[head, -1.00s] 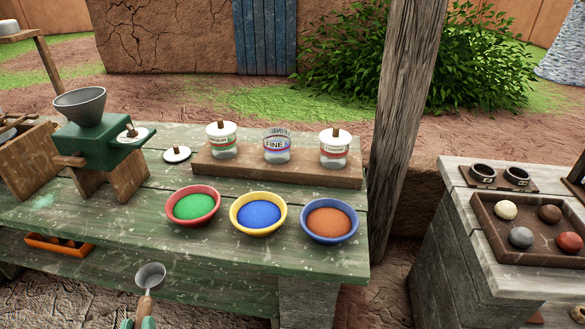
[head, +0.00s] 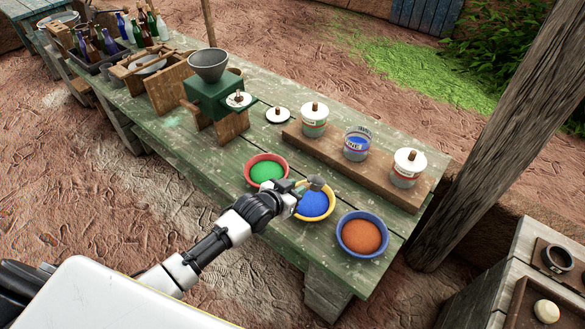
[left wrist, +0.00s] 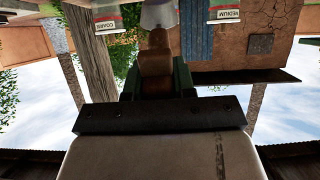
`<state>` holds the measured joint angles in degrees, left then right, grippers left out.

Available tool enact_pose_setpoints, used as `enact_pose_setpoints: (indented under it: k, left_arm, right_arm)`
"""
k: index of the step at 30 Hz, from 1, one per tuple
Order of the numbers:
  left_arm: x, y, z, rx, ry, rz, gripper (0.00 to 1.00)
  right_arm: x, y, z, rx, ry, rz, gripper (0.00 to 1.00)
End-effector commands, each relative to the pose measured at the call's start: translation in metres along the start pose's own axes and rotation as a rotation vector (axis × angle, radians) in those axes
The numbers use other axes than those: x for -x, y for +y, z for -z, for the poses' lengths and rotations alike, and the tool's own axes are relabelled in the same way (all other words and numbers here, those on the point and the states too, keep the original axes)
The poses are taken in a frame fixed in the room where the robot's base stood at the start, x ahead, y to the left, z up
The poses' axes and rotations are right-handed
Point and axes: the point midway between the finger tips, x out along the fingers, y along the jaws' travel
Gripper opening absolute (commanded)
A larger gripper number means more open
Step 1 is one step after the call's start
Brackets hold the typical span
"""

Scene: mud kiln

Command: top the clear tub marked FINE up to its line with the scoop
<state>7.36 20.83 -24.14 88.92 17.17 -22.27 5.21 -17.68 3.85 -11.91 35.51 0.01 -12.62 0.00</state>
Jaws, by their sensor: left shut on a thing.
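The clear tub marked FINE (head: 356,149) stands lidless on the wooden board in the head view, between two lidded tubs. Blue shows in it; its exact level against the line is unclear. My left gripper (head: 297,187) is shut on the scoop (head: 316,183), whose grey bowl is over the yellow bowl (head: 328,211) of blue powder (head: 314,204). Whether the scoop touches the powder or carries any is unclear. In the left wrist view, the scoop's brown handle (left wrist: 156,62) is between the green fingers. My right gripper is not in view.
A red bowl (head: 284,183) of green powder and a blue bowl (head: 344,246) of orange powder flank the yellow bowl. A loose lid (head: 278,116) lies near the green grinder (head: 210,97). Lidded tubs (head: 314,124) (head: 407,170) flank the FINE tub. A wooden post stands right.

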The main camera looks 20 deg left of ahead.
Motion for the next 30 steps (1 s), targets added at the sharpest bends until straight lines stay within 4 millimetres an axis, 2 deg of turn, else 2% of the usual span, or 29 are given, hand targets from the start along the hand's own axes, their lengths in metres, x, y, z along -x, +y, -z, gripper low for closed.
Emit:
enact_pose_setpoints:
  k: [2, 8, 20, 30]
  left_arm:
    - [0.000, -0.007, 0.007, -0.001, -0.013, 0.001, 0.00]
    - [-0.004, -0.011, 0.002, 0.003, -0.020, 0.002, 0.00]
    - [-0.017, -0.010, -0.026, 0.003, -0.018, 0.002, 0.00]
    - [-0.029, -0.010, -0.053, 0.003, -0.018, 0.002, 0.00]
  right_arm:
    - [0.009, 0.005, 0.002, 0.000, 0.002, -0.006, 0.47]
    - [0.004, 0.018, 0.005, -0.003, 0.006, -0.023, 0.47]
    - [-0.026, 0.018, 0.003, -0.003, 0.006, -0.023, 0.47]
    - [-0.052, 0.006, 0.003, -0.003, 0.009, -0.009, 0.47]
